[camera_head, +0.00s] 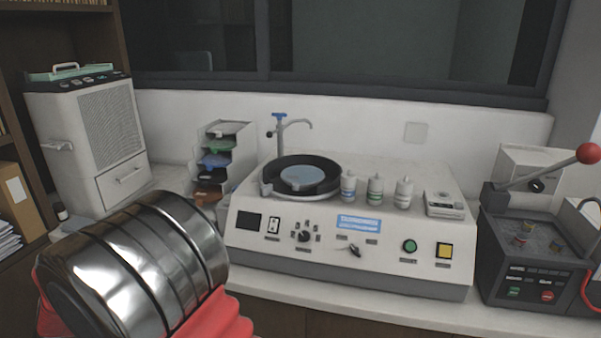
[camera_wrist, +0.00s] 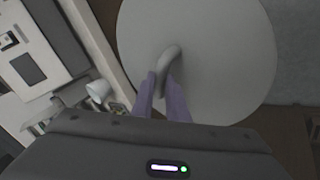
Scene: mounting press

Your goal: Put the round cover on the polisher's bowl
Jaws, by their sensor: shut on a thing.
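The polisher (camera_head: 345,258) is a white machine with knobs and buttons on the worktop in the head view. Its round black bowl (camera_head: 327,170) is open on top, with a pale blue-grey disc inside. In the wrist view, the round cover (camera_wrist: 225,55) is a large pale disc with a curved handle (camera_wrist: 169,60). My gripper (camera_wrist: 163,84) has its purple fingers shut on that handle. The cover and the gripper do not show in the head view, so their distance from the bowl cannot be told.
A tap (camera_head: 281,135) stands behind the bowl. Several white bottles (camera_head: 376,190) stand right of it. A tray rack (camera_head: 230,150) is behind left, and a grey press with a red-knobbed lever (camera_head: 588,154) stands at right. My metal arm link fills the head view's lower left.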

